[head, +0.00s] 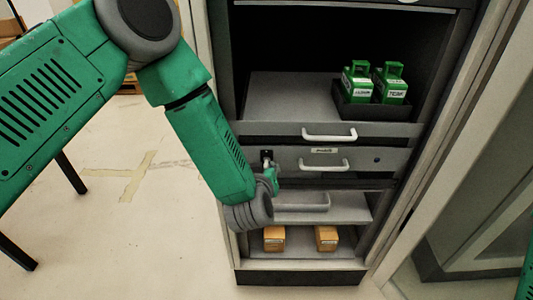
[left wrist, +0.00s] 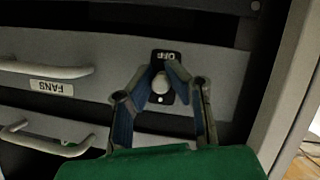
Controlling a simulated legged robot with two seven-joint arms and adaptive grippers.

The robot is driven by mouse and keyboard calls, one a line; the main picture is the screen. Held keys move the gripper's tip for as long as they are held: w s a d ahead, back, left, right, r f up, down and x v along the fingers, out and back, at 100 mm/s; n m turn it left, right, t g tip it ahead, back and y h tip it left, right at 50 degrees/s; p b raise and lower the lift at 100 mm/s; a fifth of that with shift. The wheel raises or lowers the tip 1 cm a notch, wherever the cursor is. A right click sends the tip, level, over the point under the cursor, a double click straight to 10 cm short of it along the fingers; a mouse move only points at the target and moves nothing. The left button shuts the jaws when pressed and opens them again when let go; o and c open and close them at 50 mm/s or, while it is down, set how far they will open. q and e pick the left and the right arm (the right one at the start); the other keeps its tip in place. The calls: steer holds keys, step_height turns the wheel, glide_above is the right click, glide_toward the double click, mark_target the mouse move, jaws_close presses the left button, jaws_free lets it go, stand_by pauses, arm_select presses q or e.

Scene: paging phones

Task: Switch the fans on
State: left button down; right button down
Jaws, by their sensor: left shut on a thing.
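The fan switch is a black plate (left wrist: 167,58) marked OFF with a pale knob (left wrist: 161,84). It sits on the grey panel labelled FANS (left wrist: 52,87). In the head view the switch plate (head: 266,154) shows at the panel's left end, partly hidden by my gripper. My left gripper (left wrist: 161,80) has its two fingers on either side of the knob and is shut on it. In the head view the left gripper (head: 271,174) is small and partly hidden by its own wrist. My right gripper is out of view.
The cabinet has a drawer handle (head: 330,134) above the FANS panel and another handle (head: 324,165) on that panel. Green labelled units (head: 357,82) stand in a dark tray on the upper shelf. Orange boxes (head: 274,238) sit on the bottom shelf. Open floor lies left.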

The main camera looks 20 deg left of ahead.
arm_select(q)
steer(key=r+g+p, duration=0.1)
steer(key=g+p, duration=0.1)
steer(key=p, duration=0.1)
steer(key=g+p, duration=0.2)
steer(key=p, duration=0.2)
steer(key=shift+w+r+h, duration=0.15)
steer(key=shift+r+h, duration=0.2)
steer(key=shift+h, duration=0.05)
steer(key=shift+n+g+p, duration=0.3)
steer(key=shift+g+p, duration=0.2)
steer(key=shift+p, duration=0.3)
steer(key=shift+w, duration=0.1)
steer(key=c, duration=1.5)
jaws_free()
steer(key=shift+f, duration=0.1)
steer(key=shift+s+r, duration=0.3)
steer(key=a+v, duration=0.1)
steer(key=v, duration=1)
steer(key=shift+d, duration=0.35)
